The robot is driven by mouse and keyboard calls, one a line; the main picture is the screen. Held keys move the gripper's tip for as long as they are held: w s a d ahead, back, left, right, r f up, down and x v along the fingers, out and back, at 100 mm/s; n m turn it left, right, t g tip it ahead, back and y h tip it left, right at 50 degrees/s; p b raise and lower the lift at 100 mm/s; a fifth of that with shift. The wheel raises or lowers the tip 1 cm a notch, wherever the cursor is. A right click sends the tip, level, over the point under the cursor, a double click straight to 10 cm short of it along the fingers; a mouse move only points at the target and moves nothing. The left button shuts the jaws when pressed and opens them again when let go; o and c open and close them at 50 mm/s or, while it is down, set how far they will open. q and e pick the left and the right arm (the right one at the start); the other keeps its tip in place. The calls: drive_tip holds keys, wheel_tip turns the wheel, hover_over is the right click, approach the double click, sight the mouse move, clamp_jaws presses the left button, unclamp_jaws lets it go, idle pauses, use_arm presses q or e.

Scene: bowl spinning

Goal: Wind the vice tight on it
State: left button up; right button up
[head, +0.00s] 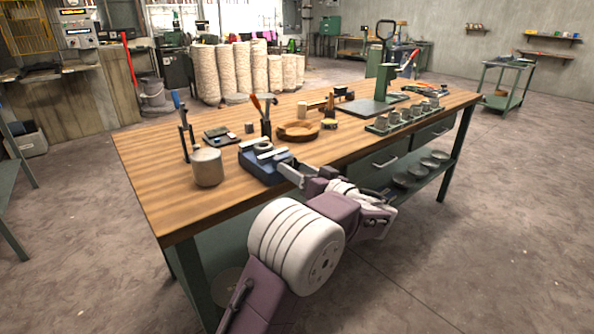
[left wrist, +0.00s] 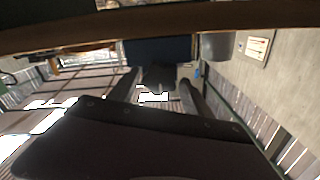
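A blue vice (head: 262,168) with pale jaws stands near the front edge of the wooden workbench (head: 165,190). A grey ring-like piece (head: 263,147) sits at its jaws; whether they touch it on both sides I cannot tell. My left gripper (head: 300,176) is at the vice's front right, close to its screw end. In the left wrist view the dark blue vice body (left wrist: 160,51) is ahead, and my left gripper (left wrist: 158,92) has its fingers apart, with a dark block (left wrist: 158,76) between or just beyond them. Contact is unclear. My right gripper is out of view.
A grey can (head: 207,167) stands left of the vice, and it also shows in the left wrist view (left wrist: 216,46). A wooden dish (head: 298,131), an upright tool stand (head: 184,130) and a tray of cups (head: 405,117) are behind. The front left bench top is bare.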

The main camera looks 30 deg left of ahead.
use_arm(q)
drive_tip(key=c, duration=0.9)
